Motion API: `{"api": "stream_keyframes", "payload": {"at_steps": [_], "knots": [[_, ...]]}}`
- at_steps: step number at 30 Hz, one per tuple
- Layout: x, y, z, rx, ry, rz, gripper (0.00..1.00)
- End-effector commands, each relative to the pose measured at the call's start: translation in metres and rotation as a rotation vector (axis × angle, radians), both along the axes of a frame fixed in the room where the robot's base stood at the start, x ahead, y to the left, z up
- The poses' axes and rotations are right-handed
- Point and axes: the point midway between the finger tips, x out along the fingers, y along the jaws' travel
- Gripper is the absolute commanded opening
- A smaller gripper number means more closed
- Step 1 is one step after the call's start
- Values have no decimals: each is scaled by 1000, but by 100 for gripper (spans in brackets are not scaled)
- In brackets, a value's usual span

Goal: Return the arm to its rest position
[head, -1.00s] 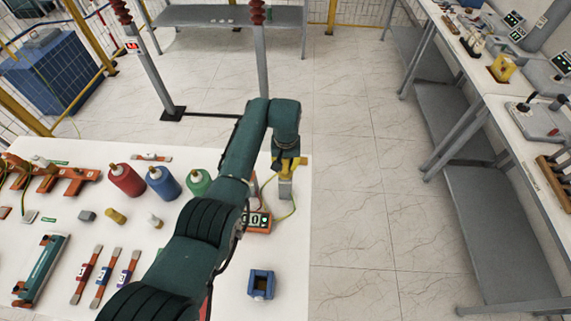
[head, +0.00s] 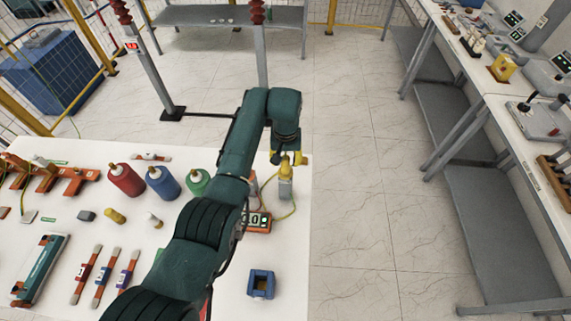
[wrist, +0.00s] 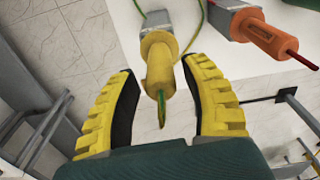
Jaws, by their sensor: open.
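My gripper (head: 284,156) hangs at the end of my green arm (head: 240,150), at the right edge of the white table (head: 296,245). In the wrist view my gripper (wrist: 160,75) has its two yellow, black-padded fingers spread wide. A yellow plug-like piece (wrist: 158,58) with a green-yellow wire stands between and beyond the fingers, with gaps on both sides. It sits on a grey block (wrist: 145,27). In the head view this yellow piece (head: 286,172) shows just below the fingers. Nothing is held.
Red (head: 126,180), blue (head: 163,182) and green (head: 198,182) bottle-shaped parts stand left of my arm. A side bench (head: 500,100) is at the right; the floor between is clear.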

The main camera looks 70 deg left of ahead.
Motion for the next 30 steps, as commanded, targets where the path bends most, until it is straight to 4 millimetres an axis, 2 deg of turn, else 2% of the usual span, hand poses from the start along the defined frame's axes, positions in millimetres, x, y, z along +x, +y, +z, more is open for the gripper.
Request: {"api": "stream_keyframes", "payload": {"at_steps": [3,9,14,23,26,29,30], "knots": [[1,0,33,5,-3,-1,47],[0,-3,74,2,-2,-1,47],[-1,-4,87,1,0,-1,47],[-1,-3,88,1,0,0,47],[23,-31,90,-10,7,-62,47],[53,-85,75,-45,37,-166,47],[68,-111,73,-42,37,-218,47]]}}
